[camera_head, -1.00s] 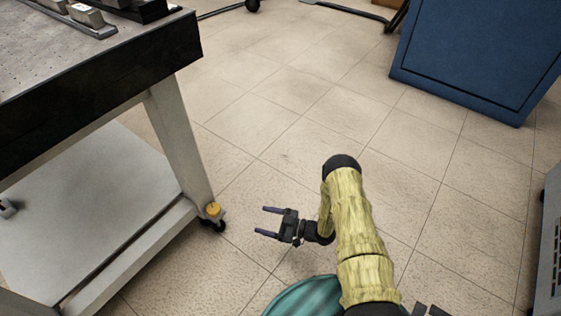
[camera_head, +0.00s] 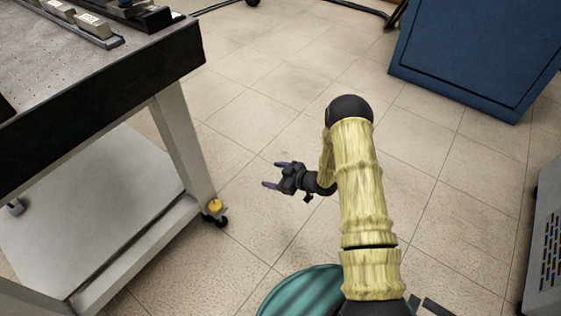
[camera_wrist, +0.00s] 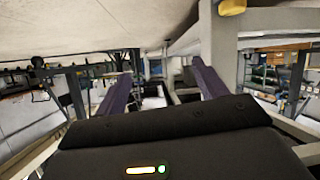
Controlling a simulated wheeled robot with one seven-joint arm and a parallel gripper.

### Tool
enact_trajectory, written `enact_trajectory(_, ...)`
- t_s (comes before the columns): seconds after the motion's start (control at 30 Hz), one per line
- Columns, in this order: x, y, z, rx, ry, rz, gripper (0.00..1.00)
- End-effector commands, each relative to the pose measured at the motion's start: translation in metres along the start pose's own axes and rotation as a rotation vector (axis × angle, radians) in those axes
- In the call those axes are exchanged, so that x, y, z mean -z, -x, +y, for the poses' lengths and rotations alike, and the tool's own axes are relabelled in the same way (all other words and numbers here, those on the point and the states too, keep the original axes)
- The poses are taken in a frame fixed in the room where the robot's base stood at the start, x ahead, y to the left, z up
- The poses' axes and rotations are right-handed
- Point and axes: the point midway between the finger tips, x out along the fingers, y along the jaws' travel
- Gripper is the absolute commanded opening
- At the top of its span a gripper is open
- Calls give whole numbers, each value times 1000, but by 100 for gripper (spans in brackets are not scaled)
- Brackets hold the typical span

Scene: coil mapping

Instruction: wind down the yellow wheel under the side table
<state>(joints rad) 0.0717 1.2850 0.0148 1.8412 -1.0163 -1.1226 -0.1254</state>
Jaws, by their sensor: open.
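The yellow wheel also shows at the top right edge of the wrist view (camera_wrist: 231,7), partly cut off. My gripper (camera_head: 272,174) is open and empty, right of the wheel and apart from it, with its fingers pointing left. Its two purple fingers (camera_wrist: 161,70) show spread in the wrist view.
Open tiled floor (camera_head: 250,118) lies between the table and a blue cabinet (camera_head: 475,55) at the upper right. A grey unit (camera_head: 543,235) stands at the right edge. The table's low shelf (camera_head: 85,195) extends left of the wheel.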

Motion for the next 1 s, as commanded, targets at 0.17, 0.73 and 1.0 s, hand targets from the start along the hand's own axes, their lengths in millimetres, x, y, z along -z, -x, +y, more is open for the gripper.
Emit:
enact_trajectory(0.17,22,14,17,-49,-6,-69,71)
enact_trajectory(0.73,32,23,27,-84,-16,-120,71)
enact_trajectory(1.0,16,26,24,-89,-28,-134,71)
